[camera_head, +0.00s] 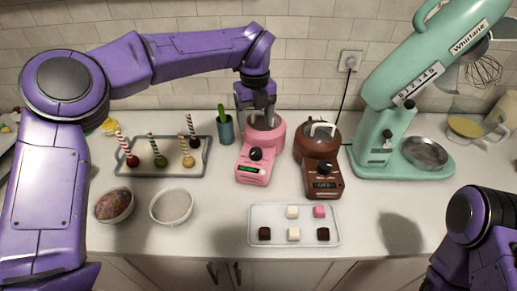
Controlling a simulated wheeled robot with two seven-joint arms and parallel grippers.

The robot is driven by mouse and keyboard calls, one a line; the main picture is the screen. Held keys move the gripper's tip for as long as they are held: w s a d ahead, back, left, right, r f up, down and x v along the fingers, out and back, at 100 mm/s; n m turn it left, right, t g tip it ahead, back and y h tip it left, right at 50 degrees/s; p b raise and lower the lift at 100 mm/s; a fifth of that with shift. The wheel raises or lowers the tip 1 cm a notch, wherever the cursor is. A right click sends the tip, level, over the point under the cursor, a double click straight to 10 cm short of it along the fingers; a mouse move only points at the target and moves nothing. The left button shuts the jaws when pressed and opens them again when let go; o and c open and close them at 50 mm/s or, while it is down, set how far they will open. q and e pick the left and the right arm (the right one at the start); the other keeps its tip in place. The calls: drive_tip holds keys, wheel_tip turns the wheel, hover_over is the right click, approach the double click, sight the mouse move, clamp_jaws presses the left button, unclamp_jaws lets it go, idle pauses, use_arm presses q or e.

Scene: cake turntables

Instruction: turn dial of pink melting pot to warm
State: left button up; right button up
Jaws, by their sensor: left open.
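The pink melting pot (277,139) stands on the counter, with its round bowl at the back and its control panel toward me. Its black dial (256,154) sits on the panel above a small green-lit display (251,170). The dial's setting is too small to read. My left gripper (256,118) points down over the pot's bowl, behind the dial and apart from it. It is open, and its fingers hide part of the bowl. My right arm shows at the lower right, but its gripper is out of the picture.
A brown melting pot (317,145) stands close on the right. A teal mixer (385,125) is farther right. A tray of small cubes (272,225) lies in front. Two bowls (171,222) (114,219) stand front left.

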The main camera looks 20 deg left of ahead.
sight(256, 151)
use_arm(q)
wheel_tip(256, 151, down, 10)
drive_tip(key=p, duration=0.3)
drive_tip(key=shift+w, duration=0.1)
drive_tip(key=shift+f, duration=0.3)
drive_tip(key=c, duration=1.1)
drive_tip(key=shift+o, duration=0.2)
